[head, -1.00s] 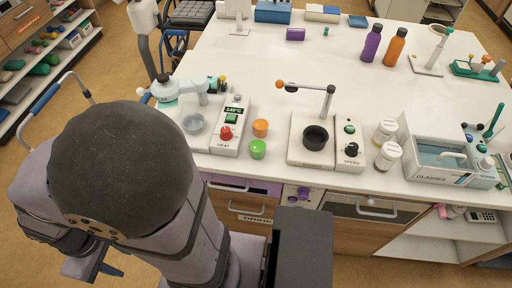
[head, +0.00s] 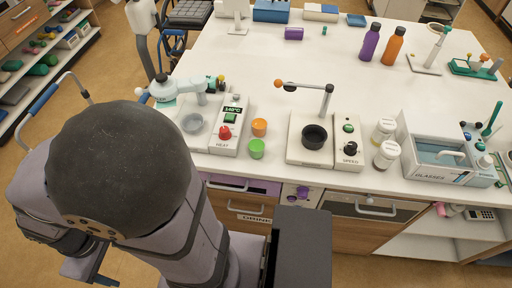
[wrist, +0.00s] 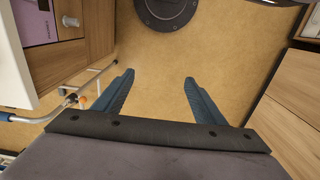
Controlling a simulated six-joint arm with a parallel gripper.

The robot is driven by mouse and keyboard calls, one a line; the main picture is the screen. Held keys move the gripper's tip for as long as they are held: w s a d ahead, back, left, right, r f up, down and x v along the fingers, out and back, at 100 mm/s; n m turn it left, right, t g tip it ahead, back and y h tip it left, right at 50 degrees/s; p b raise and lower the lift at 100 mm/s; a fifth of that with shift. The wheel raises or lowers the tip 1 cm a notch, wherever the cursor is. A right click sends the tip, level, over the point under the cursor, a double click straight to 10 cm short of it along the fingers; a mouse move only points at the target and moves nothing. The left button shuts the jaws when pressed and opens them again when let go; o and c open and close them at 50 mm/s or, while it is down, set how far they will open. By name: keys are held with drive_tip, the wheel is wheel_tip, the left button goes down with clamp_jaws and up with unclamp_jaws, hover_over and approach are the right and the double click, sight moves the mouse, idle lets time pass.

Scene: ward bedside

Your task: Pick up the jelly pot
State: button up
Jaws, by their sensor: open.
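Two small pots stand on the white counter in the head view, an orange one (head: 259,127) and a green one (head: 257,148) just in front of it. No label on either is readable, so I cannot tell which is the jelly pot. My gripper (wrist: 159,80) is open and empty in the wrist view, its two blue fingers apart over bare floor. It is low, off the counter and far from both pots. In the head view my arm hides most of it. Neither pot shows in the wrist view.
A heater box (head: 229,130) stands left of the pots and a stirrer-like device (head: 350,150) right of them. White-capped jars (head: 386,155) and a glasses bath (head: 440,172) stand farther right. Bottles (head: 371,42) are at the back. The counter's centre is clear. In the wrist view, drawers (wrist: 80,45) flank the floor.

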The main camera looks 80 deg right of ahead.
drive_tip(key=m+p, duration=0.4)
drive_tip(key=m, duration=1.7)
approach(257, 143)
drive_tip(key=shift+y, duration=0.4)
drive_tip(key=a+f, duration=0.1)
drive_tip(key=f, duration=0.1)
drive_tip(key=a+f, duration=0.3)
drive_tip(key=f, duration=0.1)
drive_tip(key=shift+w+a+f, duration=0.1)
drive_tip(key=shift+a+f, duration=0.15)
drive_tip(key=d+r+m, duration=0.2)
drive_tip(key=d, duration=0.1)
drive_tip(key=d+r+m+h, duration=0.1)
drive_tip(key=d, duration=0.1)
drive_tip(key=shift+d+r, duration=0.1)
drive_tip(key=shift+r, duration=0.15)
drive_tip(key=m, duration=0.3)
drive_tip(key=shift+a+m, duration=0.3)
drive_tip(key=shift+a, duration=0.05)
